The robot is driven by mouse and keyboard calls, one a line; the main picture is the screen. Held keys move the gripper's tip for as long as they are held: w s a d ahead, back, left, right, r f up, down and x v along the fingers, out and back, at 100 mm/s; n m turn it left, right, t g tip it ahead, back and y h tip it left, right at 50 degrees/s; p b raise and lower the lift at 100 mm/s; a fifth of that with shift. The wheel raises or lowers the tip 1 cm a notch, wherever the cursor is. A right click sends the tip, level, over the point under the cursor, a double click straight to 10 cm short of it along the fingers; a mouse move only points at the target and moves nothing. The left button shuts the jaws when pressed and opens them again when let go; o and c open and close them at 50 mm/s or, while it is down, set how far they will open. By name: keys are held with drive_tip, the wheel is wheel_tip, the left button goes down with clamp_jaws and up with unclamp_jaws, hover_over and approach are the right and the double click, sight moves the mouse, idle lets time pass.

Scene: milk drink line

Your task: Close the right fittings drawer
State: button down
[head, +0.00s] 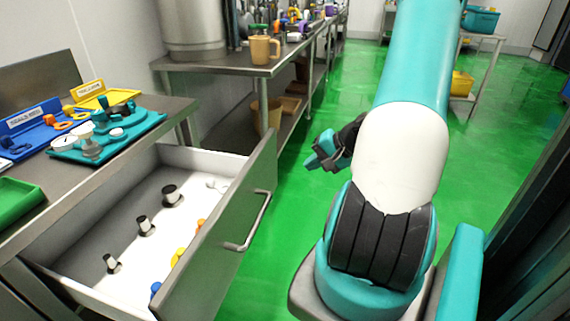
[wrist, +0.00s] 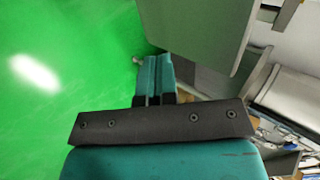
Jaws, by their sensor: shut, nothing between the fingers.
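The fittings drawer (head: 255,212) stands pulled out from under the steel counter at the left in the head view. Its front panel carries a bar handle (head: 249,222). Several black-and-white fittings and some coloured ones lie on its white floor. My gripper (head: 322,157) is to the right of the drawer front, apart from it, over the green floor. In the wrist view its teal fingers (wrist: 155,80) are together with nothing between them. A grey panel (wrist: 200,30) shows beyond the fingers in the wrist view, probably the drawer front.
The counter holds a teal tray (head: 135,127), a blue tray (head: 35,128) and a green bin (head: 17,202). A second steel table (head: 230,66) with a tan jug (head: 262,50) stands behind. Green floor (head: 345,80) is clear beyond my arm.

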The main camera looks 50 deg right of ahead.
sight(267, 179)
drive_tip(key=x, duration=0.3)
drive_tip(key=r+x, duration=0.1)
drive_tip(key=x, duration=0.3)
drive_tip(key=w+x, duration=0.1)
drive_tip(key=x, duration=0.3)
drive_tip(key=shift+w+a+r+b, duration=0.1)
drive_tip(key=shift+w+a+b, duration=0.15)
drive_tip(key=shift+b, duration=0.15)
drive_tip(key=shift+w+a, duration=0.15)
drive_tip(key=shift+w, duration=0.35)
